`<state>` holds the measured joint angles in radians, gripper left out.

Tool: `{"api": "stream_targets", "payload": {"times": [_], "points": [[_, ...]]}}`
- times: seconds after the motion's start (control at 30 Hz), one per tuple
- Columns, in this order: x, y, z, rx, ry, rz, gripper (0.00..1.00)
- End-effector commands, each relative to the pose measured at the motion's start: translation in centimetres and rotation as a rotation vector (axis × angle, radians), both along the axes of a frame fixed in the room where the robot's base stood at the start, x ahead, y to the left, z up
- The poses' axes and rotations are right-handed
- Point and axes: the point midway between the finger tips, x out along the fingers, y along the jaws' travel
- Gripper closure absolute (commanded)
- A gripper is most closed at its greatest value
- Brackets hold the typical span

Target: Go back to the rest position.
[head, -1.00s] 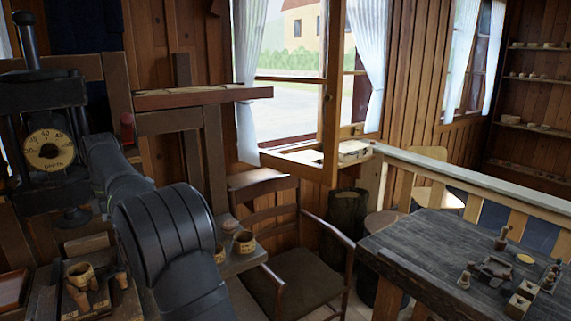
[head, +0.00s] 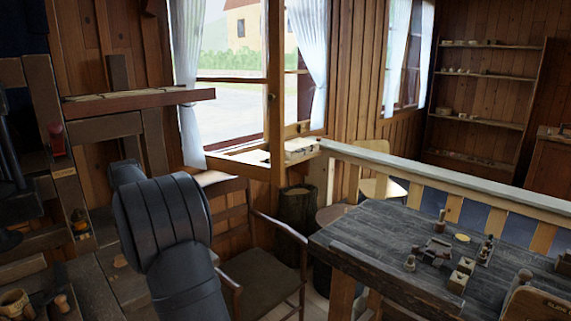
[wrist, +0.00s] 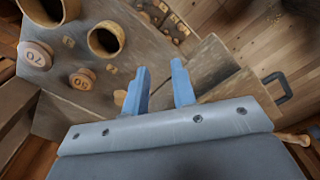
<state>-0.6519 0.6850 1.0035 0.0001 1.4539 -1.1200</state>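My gripper (wrist: 162,78) shows in the wrist view with its two blue fingers apart and nothing between them, so it is open. It hangs above a grey-brown work surface (wrist: 60,112). In that view, round wooden pieces with number marks, one at the far left (wrist: 36,55) and one near it (wrist: 83,78), stand left of the fingers. In the head view my gripper is out of sight; only my dark arm (head: 165,225) shows at lower left.
Two wooden cups, one hollow ring (wrist: 106,39) and one cut off at the top (wrist: 48,10), stand left of my fingers. In the head view a chair (head: 262,268) is beside my arm. A dark table (head: 395,235) with small wooden pieces stands at right.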

Motion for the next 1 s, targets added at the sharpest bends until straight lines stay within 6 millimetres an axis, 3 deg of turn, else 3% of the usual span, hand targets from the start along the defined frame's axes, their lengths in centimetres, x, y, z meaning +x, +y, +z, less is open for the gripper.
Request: {"api": "stream_targets", "payload": {"times": [0.23, 0.6, 0.8, 1.0], "points": [[2.0, -4.4, -1.7, 0.0, 0.0, -0.142, 0.76], [0.8, 1.6, -5.4, -0.001, 0.001, -0.137, 0.76], [0.6, 3.2, -6.3, 0.0, 0.0, -0.138, 0.76], [0.5, 3.6, -6.5, 0.0, -0.001, -0.139, 0.76]]}}
